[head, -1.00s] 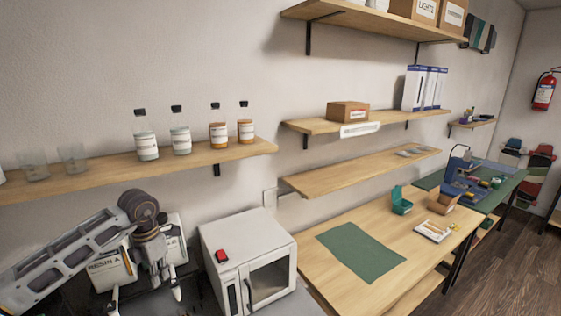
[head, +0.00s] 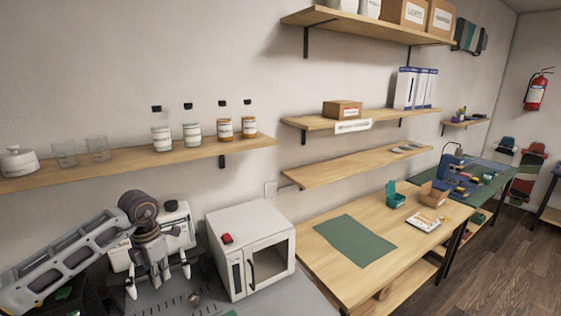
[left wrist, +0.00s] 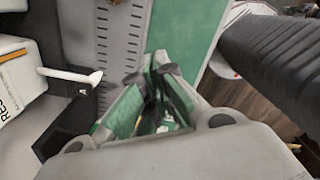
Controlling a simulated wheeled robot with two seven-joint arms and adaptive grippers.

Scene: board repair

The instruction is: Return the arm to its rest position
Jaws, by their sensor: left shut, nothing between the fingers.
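My left gripper (head: 160,280) hangs down on its arm, which comes in from the lower left. Its fingers are shut with nothing between them. It is in front of the white resin dispenser (head: 178,228), between the two white nozzles, and partly hides the dispenser. In the left wrist view the closed fingertips (left wrist: 160,65) show at the middle, above the grey bench top and a green strip. A white nozzle (left wrist: 72,75) is to their left. My right gripper is not in view.
A white oven (head: 232,272) with a red button stands right of the gripper. A shelf (head: 130,160) with bottles and glasses runs above the arm. Farther right, a wooden table (head: 390,222) carries a green mat (head: 354,241), a teal bin (head: 395,198) and a cardboard box.

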